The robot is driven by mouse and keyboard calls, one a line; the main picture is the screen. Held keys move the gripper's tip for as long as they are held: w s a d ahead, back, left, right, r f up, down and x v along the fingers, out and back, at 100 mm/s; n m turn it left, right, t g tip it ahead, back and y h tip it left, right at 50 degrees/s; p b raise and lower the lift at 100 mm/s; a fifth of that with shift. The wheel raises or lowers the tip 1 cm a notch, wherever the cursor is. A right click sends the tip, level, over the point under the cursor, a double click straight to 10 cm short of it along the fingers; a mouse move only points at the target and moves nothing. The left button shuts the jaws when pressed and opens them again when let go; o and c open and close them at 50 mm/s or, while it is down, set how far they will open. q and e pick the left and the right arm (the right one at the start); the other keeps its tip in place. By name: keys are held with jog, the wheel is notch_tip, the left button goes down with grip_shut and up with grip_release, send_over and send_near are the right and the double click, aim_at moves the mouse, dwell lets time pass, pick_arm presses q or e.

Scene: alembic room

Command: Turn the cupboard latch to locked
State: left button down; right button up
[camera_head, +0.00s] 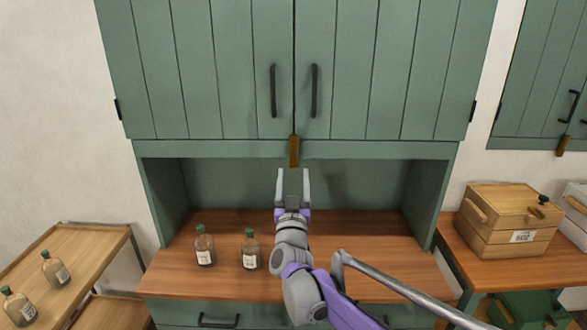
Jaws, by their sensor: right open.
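The cupboard (210,70) is green, with two plank doors that are shut and meet at a centre seam. A small brown wooden latch (294,150) sits at the bottom of this seam, upright, over the rail under the doors. My right gripper (293,174) points up just below the latch, with its two fingers apart and nothing seen between them. The fingertips come close to the latch's lower end; I cannot tell whether they touch it. My left gripper is not in view.
Two bottles (204,246) (250,250) stand on the wooden counter (180,270), left of my right arm. A wooden box (508,220) is on the right table. A left shelf (80,255) holds more bottles. Another green cupboard (540,70) with a similar latch (562,145) hangs at right.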

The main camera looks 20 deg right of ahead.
jog(key=shift+v, duration=1.9)
